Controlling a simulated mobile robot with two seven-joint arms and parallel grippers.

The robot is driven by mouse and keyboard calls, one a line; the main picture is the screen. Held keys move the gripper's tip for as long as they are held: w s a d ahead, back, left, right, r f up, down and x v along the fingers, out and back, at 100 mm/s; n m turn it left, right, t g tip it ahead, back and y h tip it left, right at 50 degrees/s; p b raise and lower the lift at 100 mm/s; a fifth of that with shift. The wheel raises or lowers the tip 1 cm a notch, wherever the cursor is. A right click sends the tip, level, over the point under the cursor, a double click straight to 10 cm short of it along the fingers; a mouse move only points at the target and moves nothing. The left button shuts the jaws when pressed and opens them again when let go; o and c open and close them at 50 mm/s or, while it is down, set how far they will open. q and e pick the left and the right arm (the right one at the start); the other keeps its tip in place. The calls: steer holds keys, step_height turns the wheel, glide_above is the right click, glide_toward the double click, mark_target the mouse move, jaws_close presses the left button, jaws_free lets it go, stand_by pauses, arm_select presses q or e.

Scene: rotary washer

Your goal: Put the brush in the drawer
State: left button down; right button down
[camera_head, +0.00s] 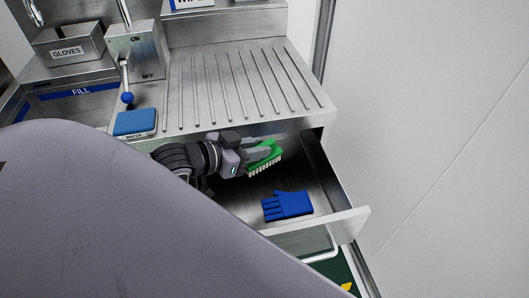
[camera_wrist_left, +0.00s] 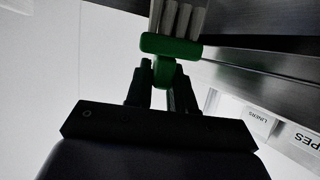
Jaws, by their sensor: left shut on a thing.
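The green brush (camera_head: 265,160) with pale bristles is in my left gripper (camera_head: 250,158), whose fingers are shut on it. In the head view, the brush and gripper are over the open drawer (camera_head: 348,217), near its back under the counter edge. The bristles point down; I cannot tell whether they touch the drawer floor. In the left wrist view, the green brush (camera_wrist_left: 171,46) sits between the fingertips of my left gripper (camera_wrist_left: 164,72). A blue glove (camera_head: 289,205) lies on the drawer floor, in front of the brush. My right gripper is not in view.
The ribbed steel counter (camera_head: 240,85) overhangs the drawer. A blue sponge-like block (camera_head: 135,122), a lever (camera_head: 127,97) and a GLOVES box (camera_head: 68,48) are at the left. A white wall (camera_head: 440,120) stands at the right. Clear drawer floor surrounds the glove.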

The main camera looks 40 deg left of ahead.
arm_select(q)
step_height(320, 180, down, 14)
steer(key=b, duration=0.3)
steer(key=shift+w+r, duration=0.1)
steer(key=shift+r, duration=0.05)
steer(key=w, duration=0.3)
steer(key=shift+w+r, duration=0.35)
steer(key=shift+w, duration=0.65)
steer(key=shift+w+f+b, duration=0.2)
steer(key=shift+w+b, duration=0.05)
steer(key=shift+w, duration=0.45)
steer(key=shift+w+f+b, duration=0.15)
steer(key=shift+w+b, duration=0.05)
steer(key=shift+w, duration=0.5)
steer(key=shift+f, duration=0.2)
steer(key=shift+f, duration=0.1)
steer(key=c, duration=1)
jaws_free()
